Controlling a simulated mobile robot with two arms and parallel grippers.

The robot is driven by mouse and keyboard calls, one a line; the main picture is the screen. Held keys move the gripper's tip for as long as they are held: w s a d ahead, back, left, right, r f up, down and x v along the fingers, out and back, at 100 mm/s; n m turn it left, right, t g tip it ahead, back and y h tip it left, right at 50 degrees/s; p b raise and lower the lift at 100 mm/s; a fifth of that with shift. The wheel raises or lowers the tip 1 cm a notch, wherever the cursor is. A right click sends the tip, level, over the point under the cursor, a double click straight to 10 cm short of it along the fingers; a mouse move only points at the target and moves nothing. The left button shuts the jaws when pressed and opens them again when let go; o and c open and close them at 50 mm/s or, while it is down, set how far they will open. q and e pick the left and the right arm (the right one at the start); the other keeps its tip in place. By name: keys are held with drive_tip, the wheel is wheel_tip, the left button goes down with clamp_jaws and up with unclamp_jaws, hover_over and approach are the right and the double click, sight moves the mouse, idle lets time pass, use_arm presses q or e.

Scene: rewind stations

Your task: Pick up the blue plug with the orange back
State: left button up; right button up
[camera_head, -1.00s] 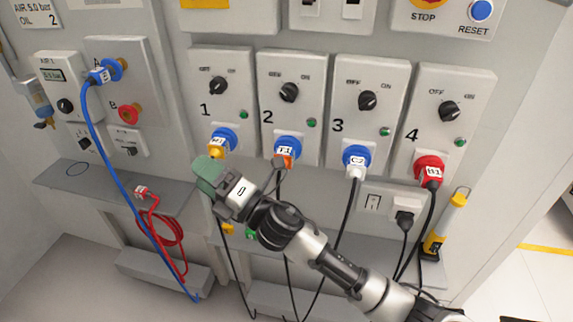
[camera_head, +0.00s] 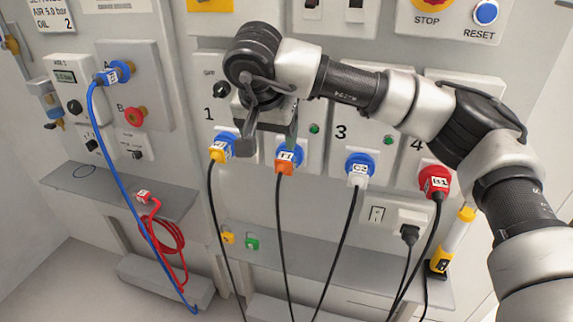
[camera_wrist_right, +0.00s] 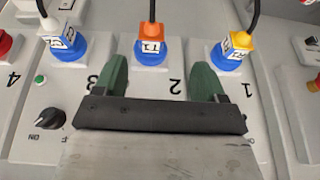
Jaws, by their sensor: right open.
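The blue plug with the orange back (camera_head: 286,163), labelled T1, sits in the socket of panel 2 with a black cable hanging from it. It also shows upside down in the right wrist view (camera_wrist_right: 151,46). My right gripper (camera_head: 268,142) is open and empty, in front of panel 2 and just above the plug in the head view. In the right wrist view its two green fingers (camera_wrist_right: 162,70) are spread, with the plug appearing between and beyond their tips, apparently not touched. My left gripper is not in view.
A yellow-backed blue plug (camera_head: 219,149) is close on the left, at panel 1. A white-backed blue plug (camera_head: 359,168) and a red plug (camera_head: 434,181) are to the right. Black cables hang over the grey ledge (camera_head: 330,265). A red cable (camera_head: 170,238) lies at left.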

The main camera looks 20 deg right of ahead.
sight(284, 159)
drive_tip(key=x, duration=0.3)
drive_tip(key=d+x, duration=0.1)
drive_tip(key=x, duration=0.3)
drive_tip(key=d+x, duration=0.1)
drive_tip(key=x, duration=0.2)
drive_tip(key=shift+w+d+p, duration=0.1)
drive_tip(key=shift+w+p, duration=0.2)
drive_tip(key=shift+w, duration=0.05)
drive_tip(key=shift+r+h, duration=0.1)
drive_tip(key=shift+h, duration=0.2)
